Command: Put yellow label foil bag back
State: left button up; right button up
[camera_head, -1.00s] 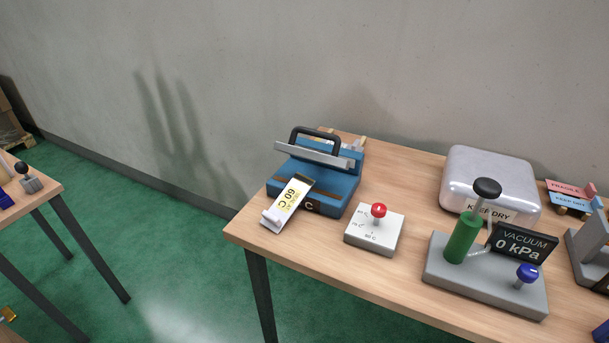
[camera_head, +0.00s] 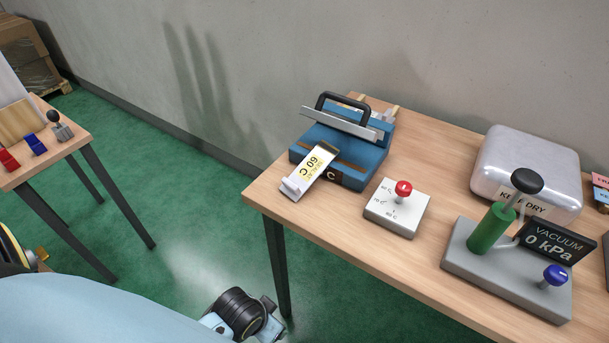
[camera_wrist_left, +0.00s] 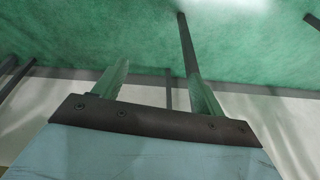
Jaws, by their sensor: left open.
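A blue sealer (camera_head: 345,150) with a black handle stands on the wooden table. No foil bag with a yellow label can be made out for sure. Something small and pale shows partly hidden behind the sealer. My left gripper (camera_wrist_left: 159,72) is open and empty in the left wrist view, its two fingers apart over green floor. In the head view my pale blue arm comes in at the lower left. My right gripper is not in view.
A white dial box with a red knob (camera_head: 403,188), a grey vacuum pump base (camera_head: 480,270) and a silver "KEEP DRY" case (camera_head: 528,160) stand on the table (camera_head: 345,240). A second table (camera_head: 60,150) is at left. Green floor lies between.

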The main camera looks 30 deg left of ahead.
pick_arm(q)
jog(key=w+d+r+m+t, duration=0.1)
jog(key=w+r+t, duration=0.3)
jog(key=w+r, duration=0.5)
jog(key=w+r+m+t, duration=0.2)
jog(key=w+r+t, duration=0.3)
jog(key=r, duration=0.7)
jog(key=w+d+r+m+t, duration=0.1)
jog(key=w+r+t, duration=0.3)
jog(key=w+r, duration=0.5)
jog(key=s+d+r+m+h, duration=0.1)
jog(key=d+r+m+h, duration=1.1)
jog(key=r+m+h, duration=0.4)
jog(key=s+d+m+g+h, duration=0.2)
jog(key=d+m+g+h, duration=0.1)
jog(key=m+g, duration=0.3)
jog(key=m+g+y, duration=1)
jog(key=y, duration=1)
send_over(290, 182)
notch_tip(290, 182, down, 20)
jog(key=shift+r, duration=0.1)
jog(key=shift+m, duration=0.3)
jog(key=shift+w+f+p, duration=0.15)
jog(key=shift+f+p, duration=0.25)
jog(key=shift+f, duration=2.7)
